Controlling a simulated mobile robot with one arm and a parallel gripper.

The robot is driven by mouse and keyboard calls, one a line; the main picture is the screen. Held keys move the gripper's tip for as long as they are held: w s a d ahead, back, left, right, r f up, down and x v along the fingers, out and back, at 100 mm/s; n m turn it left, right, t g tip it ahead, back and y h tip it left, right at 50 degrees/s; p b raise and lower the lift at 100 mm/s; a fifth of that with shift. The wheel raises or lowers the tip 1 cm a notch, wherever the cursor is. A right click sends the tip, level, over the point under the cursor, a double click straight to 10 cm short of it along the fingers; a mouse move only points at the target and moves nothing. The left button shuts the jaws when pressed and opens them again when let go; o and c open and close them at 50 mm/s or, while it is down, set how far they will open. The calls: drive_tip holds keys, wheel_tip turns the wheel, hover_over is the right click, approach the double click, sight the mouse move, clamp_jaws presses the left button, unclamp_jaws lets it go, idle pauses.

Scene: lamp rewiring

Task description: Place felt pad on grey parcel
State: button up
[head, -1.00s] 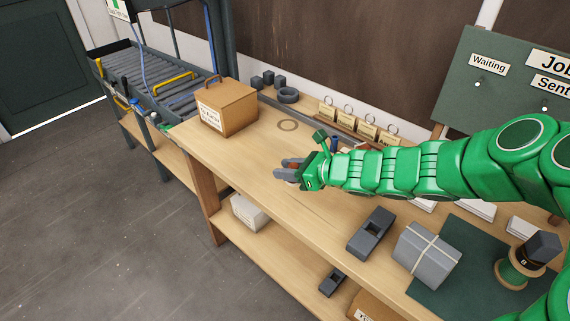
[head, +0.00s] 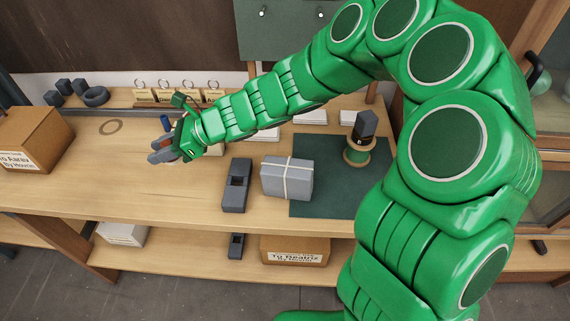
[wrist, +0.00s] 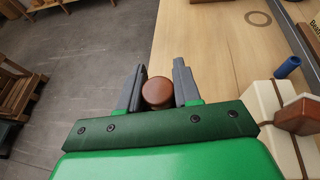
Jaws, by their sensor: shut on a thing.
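The grey parcel (head: 287,181), tied with pale string, sits on the workbench right of centre in the head view, at the left edge of a dark green mat. My gripper (head: 160,152) is over the bench, left of the parcel and well apart from it. The piece sits between the two grey fingers. The fingers hide its sides and its underside cannot be seen.
A dark grey block with a recess (head: 236,186) stands between my gripper and the parcel. A spool (head: 358,151) with a dark block above it is on the green mat (head: 325,204). A cardboard box (head: 30,140) stands at left. The bench's front left is clear.

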drive_tip(key=w+d+r+m+t, duration=0.15)
drive_tip(key=w+d, duration=0.25)
drive_tip(key=d, duration=0.9)
drive_tip(key=r, duration=0.1)
hover_over(281, 166)
drive_tip(key=shift+m+t, duration=0.25)
drive_tip(key=shift+t, duration=0.1)
drive_tip(key=shift+f, duration=3.6)
drive_tip(key=o, duration=1)
drive_tip(key=shift+f, duration=0.1)
drive_tip(key=shift+o, duration=0.2)
